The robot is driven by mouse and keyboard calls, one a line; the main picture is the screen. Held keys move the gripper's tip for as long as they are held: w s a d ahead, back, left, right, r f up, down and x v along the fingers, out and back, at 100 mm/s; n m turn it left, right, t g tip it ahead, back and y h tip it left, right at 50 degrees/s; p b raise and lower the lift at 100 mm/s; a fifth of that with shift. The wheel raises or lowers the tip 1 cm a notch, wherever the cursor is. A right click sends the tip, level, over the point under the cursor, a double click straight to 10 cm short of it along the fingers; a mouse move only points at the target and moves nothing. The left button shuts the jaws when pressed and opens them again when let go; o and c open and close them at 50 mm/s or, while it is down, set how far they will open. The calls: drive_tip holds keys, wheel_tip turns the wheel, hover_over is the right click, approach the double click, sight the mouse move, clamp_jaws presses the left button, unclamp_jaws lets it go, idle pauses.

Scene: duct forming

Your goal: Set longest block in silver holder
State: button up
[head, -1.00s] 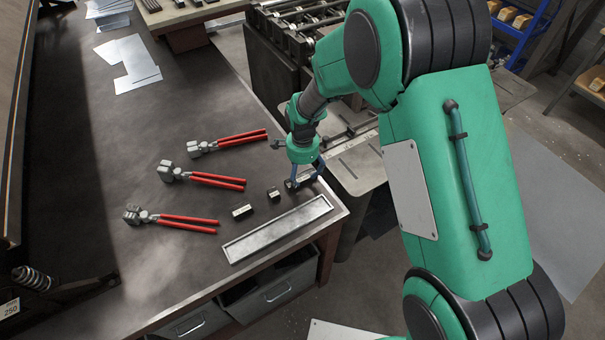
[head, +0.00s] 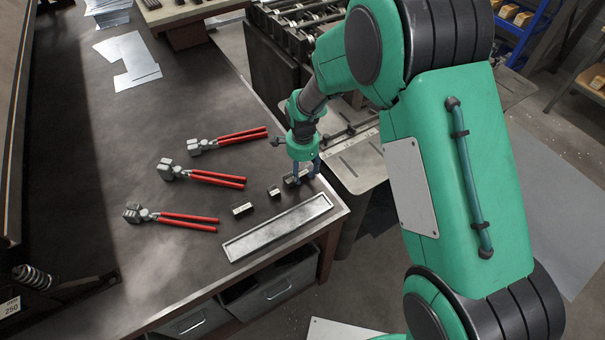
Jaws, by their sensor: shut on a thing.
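The silver holder (head: 278,229) is a long shallow metal tray along the table's front right edge. Behind it, three dark blocks with pale faces stand in a row. The left block (head: 242,209) is mid-sized, and the middle block (head: 274,192) is the smallest. The right block (head: 289,181) looks the longest, though the fingers hide part of it. My gripper (head: 304,178) points down with its blue fingers shut on this right block, at the table's right edge. I cannot tell whether the block touches the table. The visible part of the holder is empty.
Several red-handled pliers (head: 215,179) lie left of the blocks. Metal sheets (head: 128,62) lie at the far end of the table (head: 100,180). A grey machine bed (head: 352,160) stands just beyond the table's right edge. The dark tabletop left of the holder is clear.

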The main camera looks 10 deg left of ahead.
drive_tip(key=shift+r+p, duration=2.25)
drive_tip(key=shift+r, duration=2.15)
drive_tip(key=shift+c, duration=0.2)
drive_tip(key=shift+s+a, duration=0.1)
drive_tip(key=s+a+p, duration=0.2)
drive_tip(key=s+a, duration=0.1)
drive_tip(key=s, duration=0.9)
drive_tip(key=s+a+p, duration=0.3)
drive_tip(key=s+a, duration=0.1)
drive_tip(key=s, duration=0.9)
drive_tip(key=shift+r+m, duration=0.3)
drive_tip(key=shift+r, duration=0.1)
drive_tip(key=shift+s+f, duration=0.1)
drive_tip(key=shift+f+b, duration=2.5)
drive_tip(key=shift+f, duration=2.15)
